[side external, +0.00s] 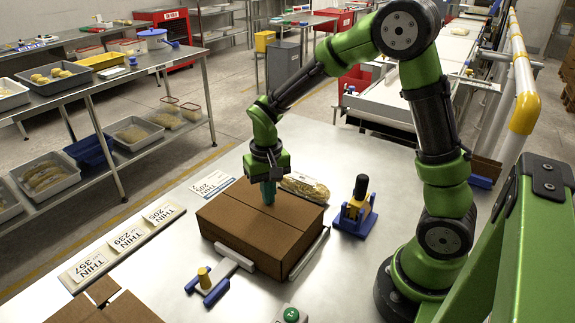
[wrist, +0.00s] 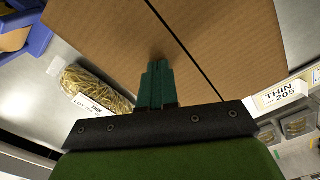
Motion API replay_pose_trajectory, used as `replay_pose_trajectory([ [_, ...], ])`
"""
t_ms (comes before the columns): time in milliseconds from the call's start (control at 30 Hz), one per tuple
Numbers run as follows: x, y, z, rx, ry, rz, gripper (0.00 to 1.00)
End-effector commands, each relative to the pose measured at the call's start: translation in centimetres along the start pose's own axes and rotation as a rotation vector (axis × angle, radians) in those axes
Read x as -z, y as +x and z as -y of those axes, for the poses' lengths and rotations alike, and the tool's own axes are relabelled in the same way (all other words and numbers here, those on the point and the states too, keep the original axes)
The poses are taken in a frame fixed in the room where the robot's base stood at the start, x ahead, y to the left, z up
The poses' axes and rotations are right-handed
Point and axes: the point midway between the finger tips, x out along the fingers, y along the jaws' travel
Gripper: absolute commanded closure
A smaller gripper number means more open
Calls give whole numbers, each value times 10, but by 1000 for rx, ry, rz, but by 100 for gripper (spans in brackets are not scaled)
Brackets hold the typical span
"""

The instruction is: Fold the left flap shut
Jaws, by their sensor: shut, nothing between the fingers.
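A brown cardboard box (side external: 240,235) sits on the steel table. Its top looks flat, with two flaps lying down; a narrow dark seam runs between them. In the wrist view one flap (wrist: 100,28) lies left of the seam and the other flap (wrist: 235,40) right of it. I cannot tell which one the task calls left. My gripper (side external: 268,200) points down at the box top, its teal fingers shut and empty. In the wrist view the fingertips (wrist: 158,66) are over the flap left of the seam, close to it; I cannot tell whether they touch.
A bag of pasta (side external: 304,188) lies behind the box. A blue-based device with a black knob (side external: 360,190) stands at its right, and a blue and yellow clamp (side external: 206,284) at its front left. THIN label cards (side external: 127,238) line the left table edge. Another carton (side external: 125,310) is front left.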

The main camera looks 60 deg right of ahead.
Motion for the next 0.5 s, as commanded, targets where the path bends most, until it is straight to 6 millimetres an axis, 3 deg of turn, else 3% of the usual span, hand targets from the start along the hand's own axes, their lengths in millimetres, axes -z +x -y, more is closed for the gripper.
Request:
replay_pose_trajectory([
  [500, -5, 10, 8, 0, -5, 4, 100],
])
